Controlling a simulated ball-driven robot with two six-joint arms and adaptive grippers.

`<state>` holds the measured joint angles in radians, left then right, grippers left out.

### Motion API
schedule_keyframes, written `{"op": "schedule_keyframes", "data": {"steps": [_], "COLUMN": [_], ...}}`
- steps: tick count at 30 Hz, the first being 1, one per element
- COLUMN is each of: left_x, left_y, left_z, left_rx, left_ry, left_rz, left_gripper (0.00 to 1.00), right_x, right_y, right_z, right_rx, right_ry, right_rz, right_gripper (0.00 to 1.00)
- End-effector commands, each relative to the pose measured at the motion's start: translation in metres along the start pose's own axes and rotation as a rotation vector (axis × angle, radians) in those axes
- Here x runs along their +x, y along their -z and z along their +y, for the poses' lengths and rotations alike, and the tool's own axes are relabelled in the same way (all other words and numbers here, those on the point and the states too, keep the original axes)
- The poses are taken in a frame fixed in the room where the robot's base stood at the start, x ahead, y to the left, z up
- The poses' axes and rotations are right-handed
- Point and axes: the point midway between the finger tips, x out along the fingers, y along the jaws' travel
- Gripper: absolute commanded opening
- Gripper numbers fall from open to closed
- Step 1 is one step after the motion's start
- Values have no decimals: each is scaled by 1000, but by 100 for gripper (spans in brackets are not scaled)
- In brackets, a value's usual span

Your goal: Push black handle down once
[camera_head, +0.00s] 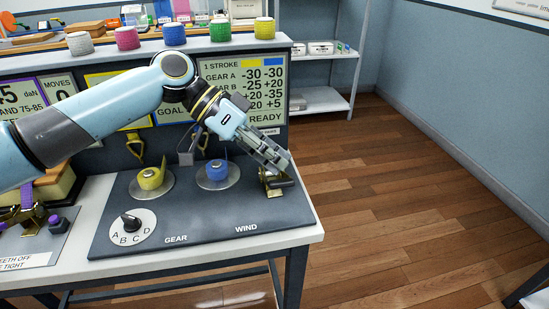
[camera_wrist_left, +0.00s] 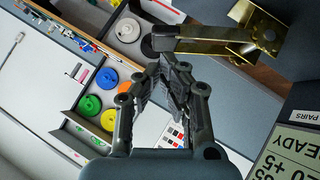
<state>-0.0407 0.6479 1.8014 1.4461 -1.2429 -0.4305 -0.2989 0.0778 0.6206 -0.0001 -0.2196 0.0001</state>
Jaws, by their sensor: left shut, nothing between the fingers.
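A brass bracket (camera_head: 268,186) with a dark handle stands at the right end of the grey panel (camera_head: 200,222), by the WIND label. In the wrist view the black handle (camera_wrist_left: 179,37) sticks out to the left from the brass bracket (camera_wrist_left: 258,38). My left gripper (camera_head: 281,163) is shut and empty. It comes in from the upper left and its fingertips are right by the handle in the head view. In the wrist view the left fingertips (camera_wrist_left: 171,66) sit close under the handle; I cannot tell whether they touch it. The fingers partly hide the handle in the head view.
A yellow strap spool (camera_head: 151,179) and a blue one (camera_head: 217,171) sit on the panel, left of the bracket. A GEAR dial (camera_head: 131,226) is at the front left. A display board (camera_head: 243,90) stands behind. Open floor lies right of the table.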

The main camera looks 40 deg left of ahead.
Motion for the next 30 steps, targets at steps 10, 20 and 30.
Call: {"op": "schedule_keyframes", "data": {"steps": [10,20,30], "left_x": [4,18,40], "left_y": [-4,-19,-40], "left_z": [0,8,8], "left_rx": [1,118,247], "left_ry": [0,114,246], "left_rz": [0,1,1], "left_gripper": [0,0,0], "right_x": [-1,-1,9], "right_y": [0,-1,-3], "right_z": [0,0,2], "right_rx": [0,0,-2], "right_ry": [0,-1,-3], "right_rz": [-1,-2,-4], "right_gripper": [0,0,0]}}
